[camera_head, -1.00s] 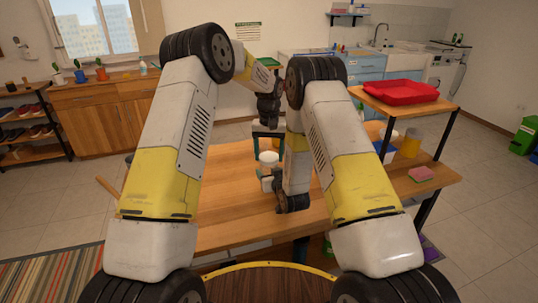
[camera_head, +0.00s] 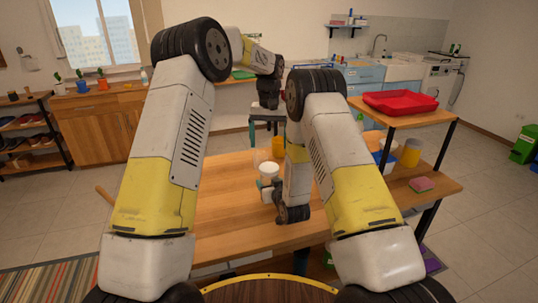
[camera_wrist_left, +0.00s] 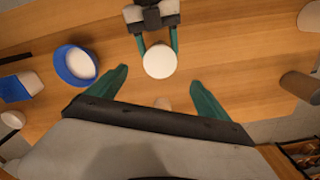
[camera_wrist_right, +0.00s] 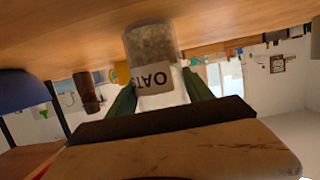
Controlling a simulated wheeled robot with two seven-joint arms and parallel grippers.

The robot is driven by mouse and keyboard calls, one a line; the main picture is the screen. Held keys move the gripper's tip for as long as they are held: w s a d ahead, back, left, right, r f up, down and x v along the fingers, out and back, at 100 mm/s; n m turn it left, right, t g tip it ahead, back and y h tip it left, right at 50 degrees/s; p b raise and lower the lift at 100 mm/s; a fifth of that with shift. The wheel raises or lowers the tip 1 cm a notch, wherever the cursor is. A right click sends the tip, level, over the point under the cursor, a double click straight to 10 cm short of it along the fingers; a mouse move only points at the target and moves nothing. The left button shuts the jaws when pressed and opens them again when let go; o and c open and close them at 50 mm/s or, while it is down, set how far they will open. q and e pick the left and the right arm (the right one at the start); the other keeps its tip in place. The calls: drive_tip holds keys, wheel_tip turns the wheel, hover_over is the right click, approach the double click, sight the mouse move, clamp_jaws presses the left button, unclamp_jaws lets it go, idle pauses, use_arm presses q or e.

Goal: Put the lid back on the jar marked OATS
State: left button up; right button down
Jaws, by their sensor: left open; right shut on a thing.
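The OATS jar (camera_wrist_right: 150,45) shows upside down in the right wrist view, with brown contents and a pale label; it stands on or just over the table. My right gripper (camera_wrist_right: 160,88) is shut on its upper part. A round white lid (camera_wrist_left: 160,61) is on top of the jar; it also shows in the head view (camera_head: 268,169). Whether it sits fully flat I cannot tell. My left gripper (camera_wrist_left: 158,85) is open and empty, pointing down above and beyond the jar. In the head view the left gripper (camera_head: 267,128) is apart from the lid.
A blue bowl (camera_wrist_left: 64,70) and a blue box (camera_wrist_left: 14,89) lie to one side. A brown cylinder (camera_wrist_left: 302,84) lies on the other. A red tray (camera_head: 400,102) is on a raised shelf at right, with a pink sponge (camera_head: 422,184) below.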

use_arm(q)
wheel_tip(320, 180, up, 2)
drive_tip(key=shift+r, duration=0.1)
use_arm(e)
drive_tip(key=shift+c, duration=1.6)
unclamp_jaws()
drive_tip(key=v, duration=0.7)
drive_tip(key=shift+s+d+r, duration=0.1)
drive_tip(key=shift+s, duration=0.3)
